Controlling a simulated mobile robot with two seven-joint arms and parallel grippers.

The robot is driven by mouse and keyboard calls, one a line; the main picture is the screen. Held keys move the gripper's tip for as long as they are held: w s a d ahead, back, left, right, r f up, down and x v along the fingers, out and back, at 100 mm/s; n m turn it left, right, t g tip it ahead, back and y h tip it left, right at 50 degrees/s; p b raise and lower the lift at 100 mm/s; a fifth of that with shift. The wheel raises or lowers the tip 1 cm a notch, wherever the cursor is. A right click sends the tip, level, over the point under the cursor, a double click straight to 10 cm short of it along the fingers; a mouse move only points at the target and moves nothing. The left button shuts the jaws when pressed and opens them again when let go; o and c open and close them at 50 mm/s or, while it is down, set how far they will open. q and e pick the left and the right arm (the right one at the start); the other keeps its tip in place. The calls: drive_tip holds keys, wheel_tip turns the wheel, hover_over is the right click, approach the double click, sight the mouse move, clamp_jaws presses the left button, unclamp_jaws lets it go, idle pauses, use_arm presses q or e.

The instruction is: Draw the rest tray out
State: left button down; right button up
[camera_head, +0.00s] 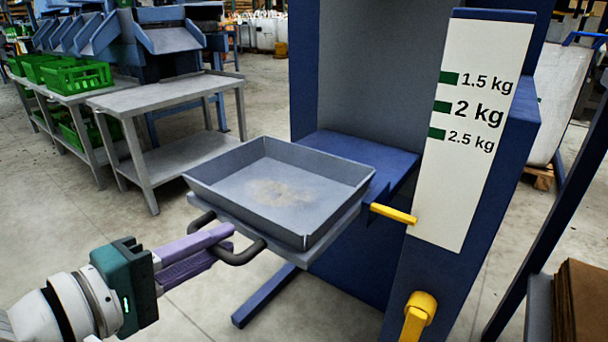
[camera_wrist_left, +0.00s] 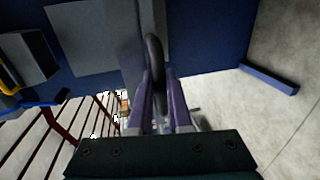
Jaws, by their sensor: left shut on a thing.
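The rest tray (camera_head: 195,180) is a grey, shallow, open-topped pan on a flat support, sticking out from the front of a blue machine (camera_head: 370,160). Its floor has a pale dusty patch and holds nothing. A dark curved handle (camera_head: 238,258) is on its near edge. My left gripper (camera_head: 225,240), with purple fingers, is shut on this handle. In the left wrist view the handle (camera_wrist_left: 153,62) stands between the two fingers (camera_wrist_left: 155,95). The part of the handle inside the fingers is hidden. My right gripper is in neither view.
A yellow pointer (camera_head: 393,213) sticks out right of the tray, beside a white scale board (camera_head: 475,120) marked in kilograms. A yellow lever (camera_head: 418,312) is lower down. A blue foot (camera_head: 265,295) lies on the floor below. Grey benches (camera_head: 165,95) with green crates (camera_head: 75,77) stand behind left.

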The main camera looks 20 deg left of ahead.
use_arm(q)
drive_tip(key=shift+s+a+r, duration=0.1)
drive_tip(key=shift+s+a, duration=0.1)
drive_tip(key=shift+s, duration=0.35)
drive_tip(key=c, duration=1.2)
unclamp_jaws()
drive_tip(key=shift+c, duration=0.2)
drive_tip(key=o, duration=0.3)
drive_tip(key=shift+s+a, duration=0.1)
drive_tip(key=shift+s, duration=0.15)
drive_tip(key=shift+o, duration=0.5)
drive_tip(key=shift+w, duration=0.1)
